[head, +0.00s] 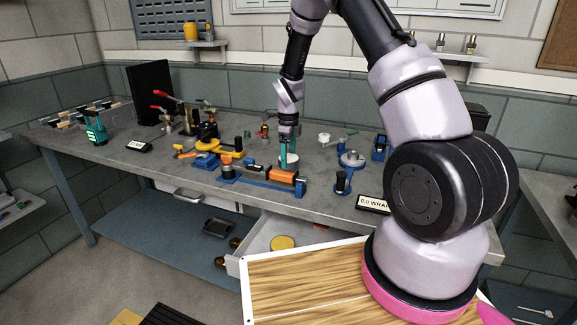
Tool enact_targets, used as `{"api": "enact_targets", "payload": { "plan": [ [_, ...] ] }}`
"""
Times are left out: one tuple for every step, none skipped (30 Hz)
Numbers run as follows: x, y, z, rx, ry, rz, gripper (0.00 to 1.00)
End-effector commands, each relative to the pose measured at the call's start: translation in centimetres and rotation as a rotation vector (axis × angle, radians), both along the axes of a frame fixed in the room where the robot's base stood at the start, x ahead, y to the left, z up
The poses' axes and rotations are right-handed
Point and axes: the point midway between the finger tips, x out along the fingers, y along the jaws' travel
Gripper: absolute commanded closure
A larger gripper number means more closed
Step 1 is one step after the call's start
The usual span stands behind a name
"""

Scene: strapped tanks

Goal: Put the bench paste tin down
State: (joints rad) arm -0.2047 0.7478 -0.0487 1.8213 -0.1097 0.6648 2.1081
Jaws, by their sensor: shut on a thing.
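My gripper (287,153) is over the middle of the grey workbench (330,150), pointing down with its teal fingers. It is shut on a small, pale round tin (290,163), which I take to be the bench paste tin. The fingers partly cover the tin. The tin is at or just above the bench top; I cannot tell whether it touches. It is behind an orange and blue clamp-like tool (283,177).
Yellow and blue tools (208,148) crowd the bench left of the gripper. A blue-based stand (351,160) and a black-knobbed piece (341,182) are to the right. An open drawer (262,238) below holds a yellow round thing (282,242).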

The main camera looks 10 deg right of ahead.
Motion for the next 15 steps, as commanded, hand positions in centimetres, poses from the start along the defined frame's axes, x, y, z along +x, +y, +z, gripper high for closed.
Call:
{"api": "enact_targets", "payload": {
  "plan": [
    [0.0,0.0,-0.6,0.0,0.001,0.0,0.9],
    [-0.1,0.0,-1.0,0.0,0.002,0.001,0.9],
    [-0.1,0.0,-1.6,0.001,0.003,0.001,0.9],
    [-0.1,0.0,-2.1,0.0,0.004,0.002,0.9],
    [-0.1,-0.1,-2.6,-0.001,0.003,0.001,0.9],
    [0.0,-0.1,-3.0,-0.001,0.003,0.0,0.9],
    [0.0,-0.1,-3.2,0.0,0.001,0.001,0.9],
    [0.0,-0.1,-3.4,0.001,0.001,0.001,0.9],
    [0.0,0.0,-3.4,0.0,0.0,0.002,0.9],
    [0.0,0.0,-3.4,0.0,-0.001,0.002,0.9],
    [0.0,0.0,-3.4,0.0,-0.001,0.002,0.9],
    [0.0,0.0,-3.3,0.0,-0.001,0.002,0.9],
    [0.0,0.0,-3.3,0.0,-0.001,0.002,0.9],
    [0.0,0.0,-3.3,0.001,-0.001,0.002,0.9],
    [0.0,0.0,-3.4,0.0,0.0,0.002,0.9]
  ]
}}
